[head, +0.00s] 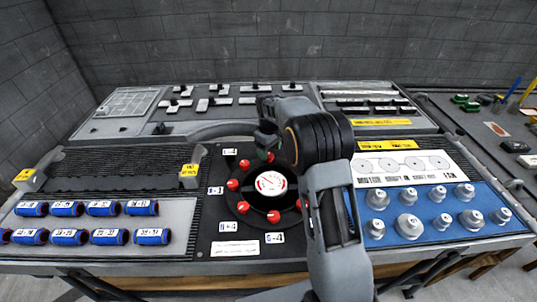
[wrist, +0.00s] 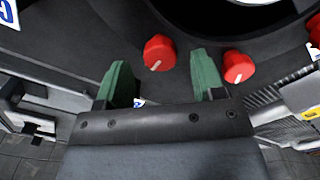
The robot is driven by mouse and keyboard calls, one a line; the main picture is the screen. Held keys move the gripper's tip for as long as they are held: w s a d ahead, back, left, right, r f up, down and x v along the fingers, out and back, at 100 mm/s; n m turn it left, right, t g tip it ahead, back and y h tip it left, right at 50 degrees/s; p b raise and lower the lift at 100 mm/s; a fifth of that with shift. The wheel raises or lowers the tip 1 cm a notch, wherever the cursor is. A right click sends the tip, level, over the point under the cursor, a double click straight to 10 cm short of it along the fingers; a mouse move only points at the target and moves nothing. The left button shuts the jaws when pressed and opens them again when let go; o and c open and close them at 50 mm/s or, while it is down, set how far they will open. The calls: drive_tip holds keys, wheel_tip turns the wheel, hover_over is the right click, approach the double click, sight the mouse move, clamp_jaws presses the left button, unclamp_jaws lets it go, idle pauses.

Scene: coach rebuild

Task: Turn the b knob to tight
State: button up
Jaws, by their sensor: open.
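Red knobs ring a round white gauge (head: 269,184) on the black panel (head: 213,205) in the head view. One red knob (head: 232,184) is left of the gauge. The small labels are too blurred to tell which knob is b. In the wrist view, a red knob (wrist: 159,52) with a white mark lies just beyond the gap between my green fingers, nearer the left one. Another red knob (wrist: 238,67) is right of the right finger. My gripper (wrist: 162,80) is open and empty. In the head view it (head: 265,154) is above the panel's upper part, and my arm hides the panel's right side.
Blue cylinders (head: 105,208) lie in rows at left. Silver knobs (head: 407,224) stand on a blue plate at right. A black ribbed tray (head: 125,165) with yellow tags is behind the cylinders. A side bench (head: 490,130) with tools stands at far right.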

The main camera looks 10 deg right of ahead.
drive_tip(key=shift+f, duration=1.05)
drive_tip(key=c, duration=0.9)
